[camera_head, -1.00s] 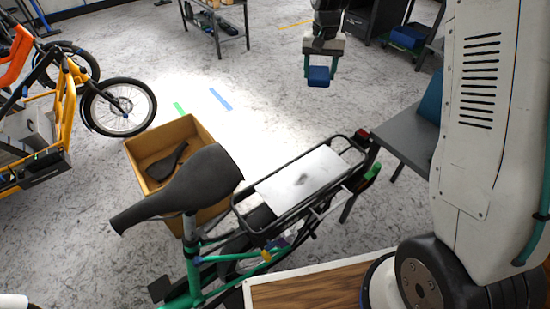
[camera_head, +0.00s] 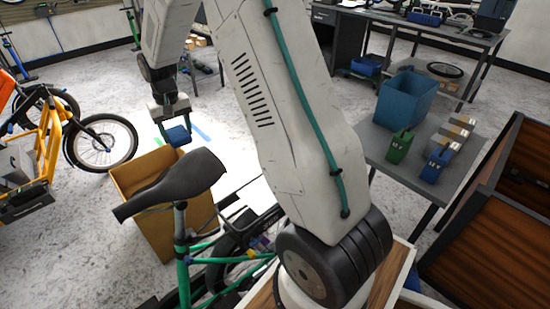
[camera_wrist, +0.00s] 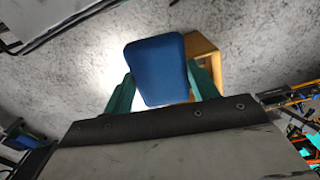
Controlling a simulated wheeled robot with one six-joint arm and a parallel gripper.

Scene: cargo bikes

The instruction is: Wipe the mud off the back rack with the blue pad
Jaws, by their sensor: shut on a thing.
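My gripper (camera_head: 177,122) is shut on the blue pad (camera_head: 178,136), held in the air above and behind the bike's saddle (camera_head: 175,185). In the wrist view the pad (camera_wrist: 158,70) sits between the two green fingers. The back rack (camera_head: 240,218) of the green bike is mostly hidden behind my arm in the head view; only its left end shows. Its mud cannot be seen now. My gripper is left of the rack and apart from it. Dark bars show at the top left of the wrist view, but I cannot tell whether they are the rack.
An open cardboard box (camera_head: 140,180) stands on the floor behind the saddle. A yellow cargo bike (camera_head: 50,150) is at the left.

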